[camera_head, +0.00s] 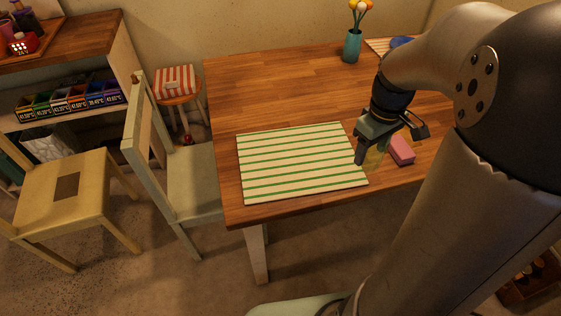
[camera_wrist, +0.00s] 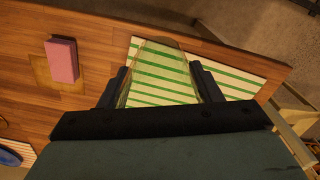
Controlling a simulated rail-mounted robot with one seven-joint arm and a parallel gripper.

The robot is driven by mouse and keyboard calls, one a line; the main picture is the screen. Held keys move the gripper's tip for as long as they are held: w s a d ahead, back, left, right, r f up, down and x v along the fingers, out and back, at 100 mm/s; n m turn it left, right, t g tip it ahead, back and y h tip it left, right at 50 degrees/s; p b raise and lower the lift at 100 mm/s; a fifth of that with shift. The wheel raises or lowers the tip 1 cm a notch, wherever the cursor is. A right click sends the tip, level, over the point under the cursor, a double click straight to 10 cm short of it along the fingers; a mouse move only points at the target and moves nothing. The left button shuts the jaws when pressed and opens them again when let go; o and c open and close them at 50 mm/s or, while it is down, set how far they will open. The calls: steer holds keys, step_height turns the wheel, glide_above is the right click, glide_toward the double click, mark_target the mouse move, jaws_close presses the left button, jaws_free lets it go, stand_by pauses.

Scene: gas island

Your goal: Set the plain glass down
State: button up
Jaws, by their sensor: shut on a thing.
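The plain glass (camera_wrist: 160,62) is clear with a faint yellow tint and sits between my gripper's two fingers (camera_wrist: 160,82) in the wrist view. My gripper (camera_head: 365,155) is shut on it, over the right edge of the green-and-white striped placemat (camera_head: 290,165). In the head view the glass (camera_head: 374,162) shows only faintly beside the fingers. The placemat's stripes (camera_wrist: 220,88) show through and around the glass in the wrist view. I cannot tell whether the glass touches the table.
A pink block (camera_head: 402,150) lies on the wooden table (camera_head: 290,90) right of my gripper. A teal vase with flowers (camera_head: 352,45) and a blue item (camera_head: 401,41) stand farther back. The placemat is bare. A pale chair (camera_head: 190,180) stands at the table's left side.

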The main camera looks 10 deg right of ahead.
steer(key=w+a+f, duration=0.4)
steer(key=a, duration=0.1)
steer(key=w+a+f+p, duration=0.1)
steer(key=w+a+f, duration=0.3)
steer(key=w+f, duration=0.1)
steer(key=shift+w+a+f, duration=0.1)
steer(key=shift+a+f, duration=0.2)
steer(key=shift+a, duration=0.1)
steer(key=shift+w+a+f, duration=0.1)
steer(key=shift+f, duration=1.55)
steer(key=shift+f, duration=0.2)
steer(key=o, duration=1.1)
